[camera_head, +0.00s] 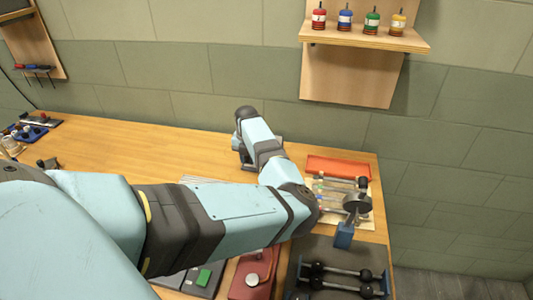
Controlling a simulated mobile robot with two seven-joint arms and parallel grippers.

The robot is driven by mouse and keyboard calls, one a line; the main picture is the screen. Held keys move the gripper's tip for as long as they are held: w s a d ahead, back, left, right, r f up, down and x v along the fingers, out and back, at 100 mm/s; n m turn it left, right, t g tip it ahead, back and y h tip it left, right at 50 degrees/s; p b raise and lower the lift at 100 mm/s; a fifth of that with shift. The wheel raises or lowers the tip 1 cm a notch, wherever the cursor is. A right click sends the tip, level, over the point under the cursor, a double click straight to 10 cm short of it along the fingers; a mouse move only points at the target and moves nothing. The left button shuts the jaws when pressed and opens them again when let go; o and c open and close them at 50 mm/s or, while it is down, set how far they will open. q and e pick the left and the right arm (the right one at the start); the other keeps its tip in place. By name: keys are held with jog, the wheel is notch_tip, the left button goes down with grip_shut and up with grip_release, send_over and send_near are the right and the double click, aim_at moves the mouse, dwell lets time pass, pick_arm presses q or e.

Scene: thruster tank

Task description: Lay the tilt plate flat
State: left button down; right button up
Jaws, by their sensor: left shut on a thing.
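My left arm crosses the bench from the left and bends back at its elbow. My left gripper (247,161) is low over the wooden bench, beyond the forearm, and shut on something. My own arm largely hides its fingertips and what they hold. I cannot clearly make out the tilt plate. A pale grey ridged piece (203,180) shows just beyond my upper arm, partly hidden by it; I cannot tell whether it is the plate. My right gripper is not in view.
An orange-red tray (338,168) and metal rods lie at the bench's right end. A dark tray (330,252) with black-ended bars is nearer. A red block (252,279) sits beside it. A wall shelf (370,37) holds coloured bottles.

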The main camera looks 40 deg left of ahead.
pick_arm(q)
jog(key=c, duration=1.1)
grip_release()
jog(key=shift+s+f, duration=0.1)
jog(key=shift+f, duration=0.05)
jog(key=shift+d, duration=0.1)
jog(key=shift+w+r+p, duration=0.2)
jog(key=shift+r+p, duration=0.4)
jog(key=shift+r, duration=0.35)
jog(key=shift+s+r+p, duration=0.1)
jog(key=shift+r+p, duration=1.35)
jog(key=shift+r, duration=1.25)
jog(key=shift+f, duration=0.1)
